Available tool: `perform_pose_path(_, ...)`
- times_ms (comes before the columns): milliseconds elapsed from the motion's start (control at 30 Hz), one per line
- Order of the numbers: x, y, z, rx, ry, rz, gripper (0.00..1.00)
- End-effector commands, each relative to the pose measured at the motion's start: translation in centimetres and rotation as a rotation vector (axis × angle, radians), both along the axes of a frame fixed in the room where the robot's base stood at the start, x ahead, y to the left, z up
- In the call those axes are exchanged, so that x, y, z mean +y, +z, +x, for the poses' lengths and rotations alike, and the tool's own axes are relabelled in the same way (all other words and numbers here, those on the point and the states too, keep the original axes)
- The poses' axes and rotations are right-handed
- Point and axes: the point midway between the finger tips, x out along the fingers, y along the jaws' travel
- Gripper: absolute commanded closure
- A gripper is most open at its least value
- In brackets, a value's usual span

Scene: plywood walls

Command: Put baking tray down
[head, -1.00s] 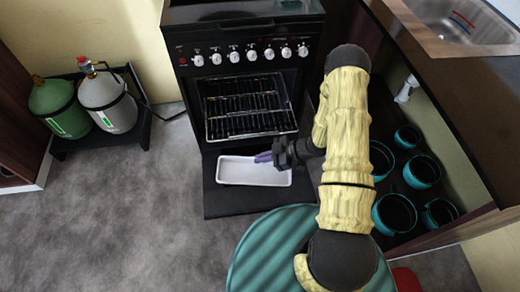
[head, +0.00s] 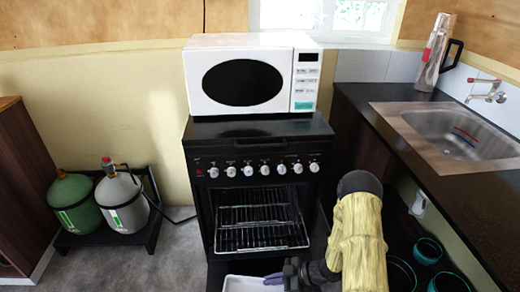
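The white baking tray (head: 244,284) shows at the bottom edge of the head view, in front of the oven (head: 262,222). Most of it is cut off by the frame. My gripper (head: 272,279) is at the tray's right side, with its purple fingers over or at the tray's edge. The fingers are small and partly cut off, so I cannot tell whether they are closed on the tray. The oven is open, with wire racks inside. Its lowered door lies mostly below the frame, and I cannot tell whether the tray touches it.
A white microwave (head: 252,76) stands on the black stove. A counter (head: 372,125) with a sink (head: 460,130) and a steel flask (head: 433,55) is on the right. Teal pots (head: 428,250) sit below. Gas cylinders (head: 121,203) stand at left, with some free floor (head: 180,250).

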Motion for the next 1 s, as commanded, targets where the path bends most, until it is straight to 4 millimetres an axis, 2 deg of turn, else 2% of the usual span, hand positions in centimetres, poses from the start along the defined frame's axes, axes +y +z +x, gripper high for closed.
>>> perform_pose_path(133,0.0,0.2,0.5,0.0,-0.027,0.001,1.0)
perform_pose_path(267,0.2,0.6,1.8,-0.001,-0.105,0.002,1.0)
perform_pose_path(567,0.1,2.1,6.7,-0.001,-0.416,0.001,1.0)
perform_pose_path(767,-0.9,3.0,9.7,-0.001,-0.637,0.003,1.0)
perform_pose_path(1000,-3.2,3.9,12.4,-0.001,-0.909,0.002,1.0)
